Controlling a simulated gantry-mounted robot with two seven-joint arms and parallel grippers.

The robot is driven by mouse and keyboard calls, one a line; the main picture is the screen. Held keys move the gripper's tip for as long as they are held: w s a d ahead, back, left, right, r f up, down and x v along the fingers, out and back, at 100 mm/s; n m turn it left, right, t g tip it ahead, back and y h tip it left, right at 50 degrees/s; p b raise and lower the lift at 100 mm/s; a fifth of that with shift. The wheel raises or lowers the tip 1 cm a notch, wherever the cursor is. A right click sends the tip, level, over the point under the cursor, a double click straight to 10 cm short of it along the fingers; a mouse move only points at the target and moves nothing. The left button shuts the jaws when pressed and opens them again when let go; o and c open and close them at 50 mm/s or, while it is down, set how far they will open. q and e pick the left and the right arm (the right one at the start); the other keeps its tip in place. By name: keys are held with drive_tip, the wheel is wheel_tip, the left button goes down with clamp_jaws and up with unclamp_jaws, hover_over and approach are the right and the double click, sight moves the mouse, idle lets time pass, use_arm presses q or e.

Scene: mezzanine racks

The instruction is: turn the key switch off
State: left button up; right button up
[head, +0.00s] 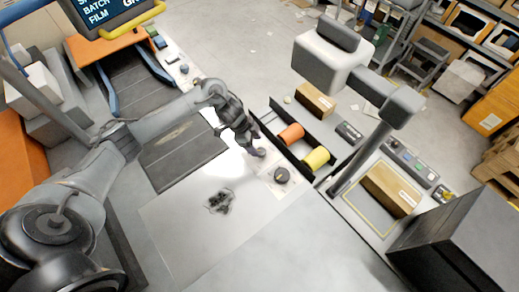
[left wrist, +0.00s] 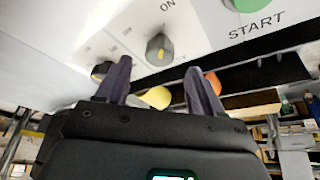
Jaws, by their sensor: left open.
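A dark round knob with a yellow mark (left wrist: 159,49) sits on a pale panel in the left wrist view, below the word ON; I take it as the key switch. Its yellow mark stands roughly upright in the picture. My left gripper (left wrist: 158,66) is open, its two dark fingers apart on either side of the knob's line, with no visible contact. In the head view the left gripper (head: 258,151) hangs over the bench beside a dark round knob (head: 281,175) on a pale plate. I cannot tell whether this is the same knob. The right gripper is not in view.
A green START button (left wrist: 246,4) lies right of the knob. Another dark knob (left wrist: 101,71) is partly hidden by the left finger. Orange (head: 291,134) and yellow (head: 315,158) rolls lie in a black tray. A grey post (head: 362,157) stands to the right.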

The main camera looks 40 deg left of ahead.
sight(260, 150)
use_arm(q)
drive_tip(key=shift+x, duration=2.4)
